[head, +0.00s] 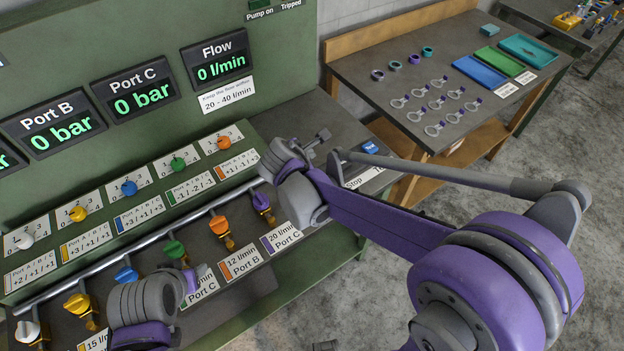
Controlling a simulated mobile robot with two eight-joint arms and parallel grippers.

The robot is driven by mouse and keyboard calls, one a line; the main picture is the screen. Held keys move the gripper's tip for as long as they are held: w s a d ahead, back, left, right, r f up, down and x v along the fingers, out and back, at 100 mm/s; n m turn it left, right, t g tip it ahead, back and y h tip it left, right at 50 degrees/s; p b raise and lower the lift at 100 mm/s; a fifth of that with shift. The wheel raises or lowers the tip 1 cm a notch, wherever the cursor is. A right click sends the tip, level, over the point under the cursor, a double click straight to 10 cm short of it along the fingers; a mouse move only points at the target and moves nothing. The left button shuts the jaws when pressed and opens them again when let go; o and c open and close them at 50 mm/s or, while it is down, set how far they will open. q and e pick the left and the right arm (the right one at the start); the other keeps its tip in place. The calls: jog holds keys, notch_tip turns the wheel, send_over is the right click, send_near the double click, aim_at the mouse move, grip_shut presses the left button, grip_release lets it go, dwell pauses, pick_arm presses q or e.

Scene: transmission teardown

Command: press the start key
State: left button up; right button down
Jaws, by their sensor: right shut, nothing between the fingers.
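My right gripper (323,135) is shut and empty over the right end of the green test bench's grey ledge (330,112). A blue key (370,147) sits on the ledge just right of the gripper, apart from it. A white label (364,178) in front reads "Stop", with more text cut off by my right arm. I see no key marked start; my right wrist and arm cover part of the ledge. My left gripper (197,273) is low in front of the valves, mostly behind its own wrist, so its jaws are unclear.
Displays read 0 bar and Flow (216,58) reads 0 l/min. Coloured knobs, such as an orange one (223,143), and valve handles, such as a green one (174,250), line the bench. A side table (420,65) holds rings and trays. Grey floor separates the tables.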

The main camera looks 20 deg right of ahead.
notch_tip(320, 180, down, 8)
jog(key=b, duration=0.3)
jog(key=shift+s+r+b, duration=0.15)
jog(key=shift+r+b, duration=0.05)
jog(key=shift+b, duration=0.1)
jog(key=shift+f+b, duration=0.35)
jog(key=shift+f, duration=0.1)
pick_arm(q)
jog(key=s+f, duration=0.3)
jog(key=f, duration=0.3)
jog(key=shift+f+g, duration=0.2)
jog(key=shift+g, duration=0.1)
jog(key=shift+w, duration=0.1)
pick_arm(e)
jog(key=shift+w, duration=0.2)
pick_arm(q)
jog(key=shift+f, duration=0.15)
pick_arm(e)
jog(key=shift+f, duration=0.15)
pick_arm(q)
jog(key=shift+s+f+b, duration=0.25)
jog(key=shift+f+b, duration=0.05)
pick_arm(e)
jog(key=shift+s+f, duration=0.1)
jog(key=shift+f, duration=0.15)
